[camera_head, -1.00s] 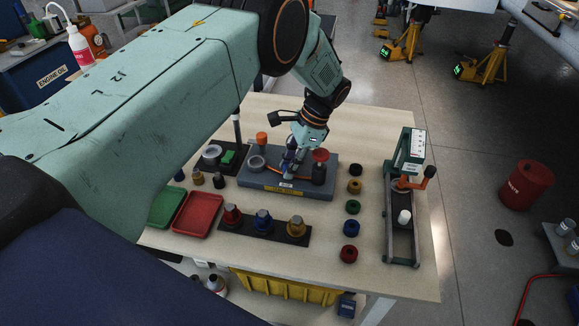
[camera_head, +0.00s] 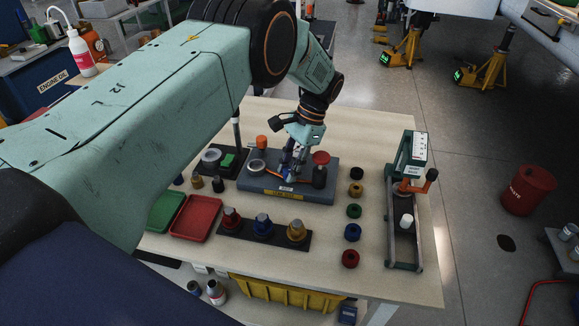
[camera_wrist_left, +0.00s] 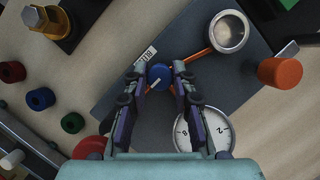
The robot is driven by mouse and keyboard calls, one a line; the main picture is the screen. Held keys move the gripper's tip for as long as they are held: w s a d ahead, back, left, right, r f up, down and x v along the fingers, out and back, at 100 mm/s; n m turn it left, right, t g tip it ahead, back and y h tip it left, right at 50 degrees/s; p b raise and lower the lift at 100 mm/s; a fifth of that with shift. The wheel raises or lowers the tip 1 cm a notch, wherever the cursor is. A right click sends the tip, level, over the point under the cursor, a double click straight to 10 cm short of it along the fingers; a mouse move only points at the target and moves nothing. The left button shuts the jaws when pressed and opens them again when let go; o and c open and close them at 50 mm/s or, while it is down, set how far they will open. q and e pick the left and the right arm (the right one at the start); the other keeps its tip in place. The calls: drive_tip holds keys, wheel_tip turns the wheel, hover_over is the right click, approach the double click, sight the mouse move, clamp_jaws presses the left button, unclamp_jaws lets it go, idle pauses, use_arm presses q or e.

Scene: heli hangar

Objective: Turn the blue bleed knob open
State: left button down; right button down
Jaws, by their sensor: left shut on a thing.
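The blue bleed knob (camera_wrist_left: 160,74) sits on the grey base plate (camera_wrist_left: 118,100), beside a small white label that seems to read BLEED. A pale strip marks its top. My left gripper (camera_wrist_left: 160,72) is shut on the knob, one fingertip on each side. In the head view the left gripper (camera_head: 290,175) reaches down onto the grey base plate (camera_head: 255,184), and its fingers mostly hide the knob. My right gripper is in neither view.
On the plate are a dial gauge (camera_wrist_left: 207,128), a metal cup (camera_wrist_left: 229,31), an orange cap (camera_wrist_left: 280,72) and a red knob (camera_head: 321,158). Several coloured rings (camera_head: 353,210) and a green-framed press (camera_head: 404,200) stand to the right. Red tray (camera_head: 196,218) lies front left.

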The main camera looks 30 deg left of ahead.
use_arm(q)
drive_tip(key=shift+w, duration=0.1)
drive_tip(key=c, duration=1.1)
unclamp_jaws()
drive_tip(key=v, duration=1.2)
drive_tip(key=shift+s, duration=0.25)
